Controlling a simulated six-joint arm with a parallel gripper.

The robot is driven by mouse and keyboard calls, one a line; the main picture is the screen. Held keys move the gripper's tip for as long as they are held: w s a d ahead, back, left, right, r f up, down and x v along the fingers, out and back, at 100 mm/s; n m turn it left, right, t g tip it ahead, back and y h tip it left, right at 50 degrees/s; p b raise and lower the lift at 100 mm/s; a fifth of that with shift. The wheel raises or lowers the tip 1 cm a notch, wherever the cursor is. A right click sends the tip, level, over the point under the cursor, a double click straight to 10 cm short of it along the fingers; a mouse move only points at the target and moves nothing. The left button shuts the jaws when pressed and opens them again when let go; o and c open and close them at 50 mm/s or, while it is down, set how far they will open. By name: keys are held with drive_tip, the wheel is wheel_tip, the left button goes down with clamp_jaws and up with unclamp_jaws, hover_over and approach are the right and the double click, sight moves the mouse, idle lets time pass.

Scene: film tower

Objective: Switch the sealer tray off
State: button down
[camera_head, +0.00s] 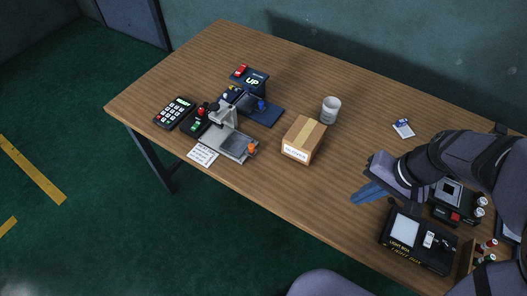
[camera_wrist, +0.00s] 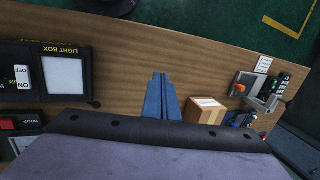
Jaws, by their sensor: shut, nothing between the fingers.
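A grey tray-like plate (camera_head: 212,138) with a lever press (camera_head: 222,114) and an orange knob (camera_head: 252,148) stands near the table's front left edge; it looks like the sealer tray. A small black box (camera_head: 188,127) with a red top part and a green-lit face is at its left. The orange knob also shows at the right of the wrist view (camera_wrist: 239,88). My gripper (camera_head: 368,194) has blue fingers, shut and empty, above the table right of the cardboard box. The fingers also show in the wrist view (camera_wrist: 160,98). The switch position is too small to tell.
The cardboard box (camera_head: 304,138) stands between my gripper and the press. A white cup (camera_head: 330,109), a blue unit reading UP (camera_head: 250,80) and a keypad (camera_head: 175,112) are around. A light box (camera_head: 417,255) with an ON switch (camera_wrist: 22,77) is right of my gripper.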

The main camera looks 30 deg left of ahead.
drive_tip(key=w+a+y+b, duration=0.2)
drive_tip(key=w+a, duration=0.1)
drive_tip(key=a, duration=0.6)
drive_tip(key=w+a+f+n+y+b, duration=0.1)
drive_tip(key=w+a+y+b, duration=0.1)
drive_tip(key=a, duration=0.8)
drive_tip(key=shift+w+a+f+g+y, duration=0.15)
drive_tip(key=shift+w+g+y, duration=0.25)
drive_tip(key=shift+w+y, duration=0.4)
drive_tip(key=p+x, duration=0.1)
drive_tip(key=x, duration=0.8)
drive_tip(key=shift+a+f, duration=0.1)
drive_tip(key=shift+f, duration=0.15)
drive_tip(key=a, duration=0.2)
drive_tip(key=a+p, duration=0.1)
drive_tip(key=shift+s+f, duration=0.1)
drive_tip(key=shift+s, duration=0.15)
drive_tip(key=shift+a+f, duration=0.1)
drive_tip(key=shift+a, duration=0.55)
